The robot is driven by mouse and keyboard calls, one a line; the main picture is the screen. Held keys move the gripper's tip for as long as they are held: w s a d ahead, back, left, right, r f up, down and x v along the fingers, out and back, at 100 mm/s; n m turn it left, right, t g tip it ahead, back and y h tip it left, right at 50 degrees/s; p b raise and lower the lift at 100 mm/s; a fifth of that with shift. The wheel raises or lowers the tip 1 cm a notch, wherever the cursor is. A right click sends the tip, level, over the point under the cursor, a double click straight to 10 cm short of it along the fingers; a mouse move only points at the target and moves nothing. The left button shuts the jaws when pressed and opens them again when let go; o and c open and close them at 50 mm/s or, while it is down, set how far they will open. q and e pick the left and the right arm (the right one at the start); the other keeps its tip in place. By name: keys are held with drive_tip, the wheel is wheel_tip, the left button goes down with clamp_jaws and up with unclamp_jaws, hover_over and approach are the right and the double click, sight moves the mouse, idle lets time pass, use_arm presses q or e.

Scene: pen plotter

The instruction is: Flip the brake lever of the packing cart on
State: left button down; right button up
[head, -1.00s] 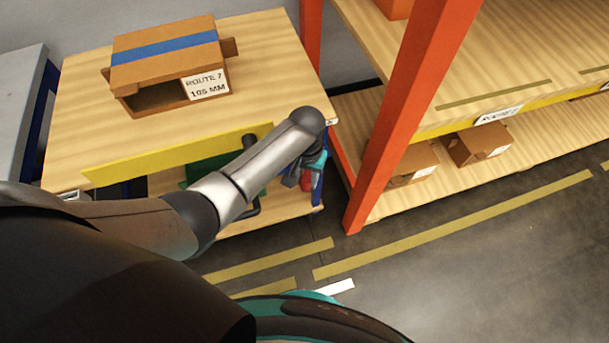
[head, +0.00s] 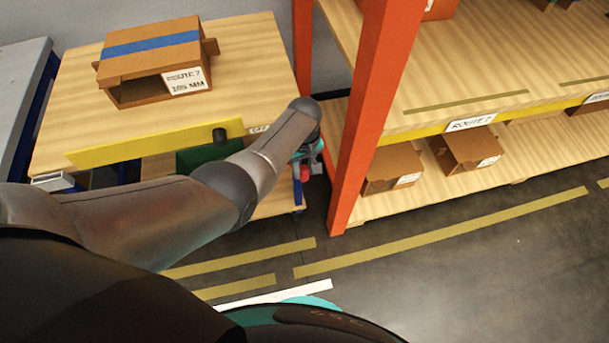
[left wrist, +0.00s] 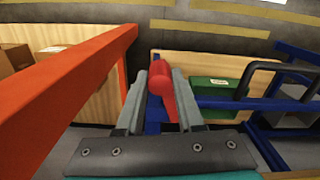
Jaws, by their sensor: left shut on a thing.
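The packing cart (head: 240,70) has a wooden top, a yellow front strip and a blue frame. Its red brake lever (left wrist: 172,88) is on the blue frame near the right front corner. In the left wrist view it stands between the fingers of my left gripper (left wrist: 162,78), which is shut on it. In the head view the gripper (head: 306,160) is partly hidden behind my arm, with a little red (head: 304,174) showing below it. The lever's pivot is hidden, so its setting is unclear. My right gripper is not in view.
An orange rack post (head: 365,115) stands close to the right of the gripper. Cardboard boxes (head: 468,150) sit on the rack's lower shelf. An open box (head: 150,65) is on the cart top. A green bin (left wrist: 212,88) is on the cart's lower shelf. The striped floor in front is clear.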

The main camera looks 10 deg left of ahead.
use_arm(q)
drive_tip(key=shift+w+d+n, duration=0.2)
drive_tip(key=shift+d+n, duration=0.05)
drive_tip(key=shift+n, duration=0.05)
drive_tip(key=shift+w+d, duration=0.1)
drive_tip(key=shift+w, duration=0.05)
drive_tip(key=shift+w+d+n+b, duration=0.15)
drive_tip(key=shift+w+n+b, duration=0.15)
drive_tip(key=shift+n, duration=0.3)
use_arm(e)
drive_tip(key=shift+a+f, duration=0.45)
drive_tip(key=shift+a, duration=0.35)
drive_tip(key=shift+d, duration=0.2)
use_arm(q)
drive_tip(key=c, duration=0.5)
unclamp_jaws()
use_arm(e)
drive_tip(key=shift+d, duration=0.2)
